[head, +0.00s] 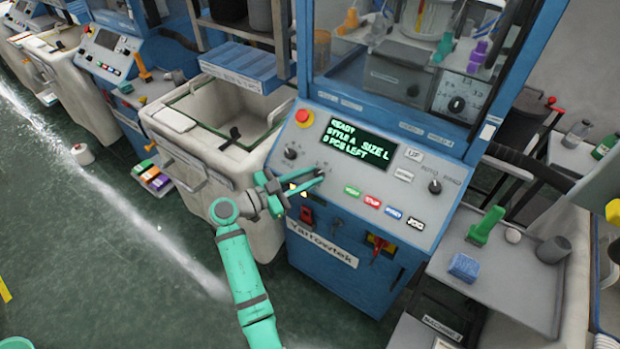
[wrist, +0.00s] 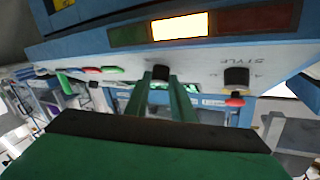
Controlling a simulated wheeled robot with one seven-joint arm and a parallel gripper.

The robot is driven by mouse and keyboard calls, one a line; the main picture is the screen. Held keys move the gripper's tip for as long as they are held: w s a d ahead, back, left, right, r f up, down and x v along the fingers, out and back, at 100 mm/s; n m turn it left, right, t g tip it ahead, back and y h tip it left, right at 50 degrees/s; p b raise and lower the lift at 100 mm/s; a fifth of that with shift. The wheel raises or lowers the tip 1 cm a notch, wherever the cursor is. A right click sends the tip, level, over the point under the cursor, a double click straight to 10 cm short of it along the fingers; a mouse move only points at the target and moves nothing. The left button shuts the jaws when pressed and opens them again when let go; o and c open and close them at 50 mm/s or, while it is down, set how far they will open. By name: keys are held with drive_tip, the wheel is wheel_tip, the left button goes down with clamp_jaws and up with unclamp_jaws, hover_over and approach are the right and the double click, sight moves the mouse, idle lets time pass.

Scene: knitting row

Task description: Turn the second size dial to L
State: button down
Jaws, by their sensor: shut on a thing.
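The blue machine's slanted grey panel (head: 335,205) carries a small black size dial (head: 320,171), partly hidden by my fingers. My green gripper (head: 313,178) reaches it from the lower left and is shut on it. In the wrist view the dial (wrist: 160,73) sits between the tips of my two green fingers (wrist: 163,90). Its pointer mark is too small to read. The panel's display (head: 360,142) reads READY, STYLE A, SIZE L, 0 PCS LEFT. The style dial (head: 290,153) stands to the left of the gripped dial; it also shows in the wrist view (wrist: 236,78).
A red emergency button (head: 304,118) is at the panel's upper left. Coloured buttons (head: 372,201) and another dial (head: 435,186) lie to the right. A cream bin (head: 235,130) stands close left of my gripper. A grey side table (head: 500,270) stands right.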

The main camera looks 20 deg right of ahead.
drive_tip(key=shift+d+r+m+g, duration=0.1)
drive_tip(key=shift+r+m+g, duration=0.05)
drive_tip(key=shift+m+g, duration=0.5)
drive_tip(key=c, duration=1.5)
unclamp_jaws()
drive_tip(key=v, duration=1.1)
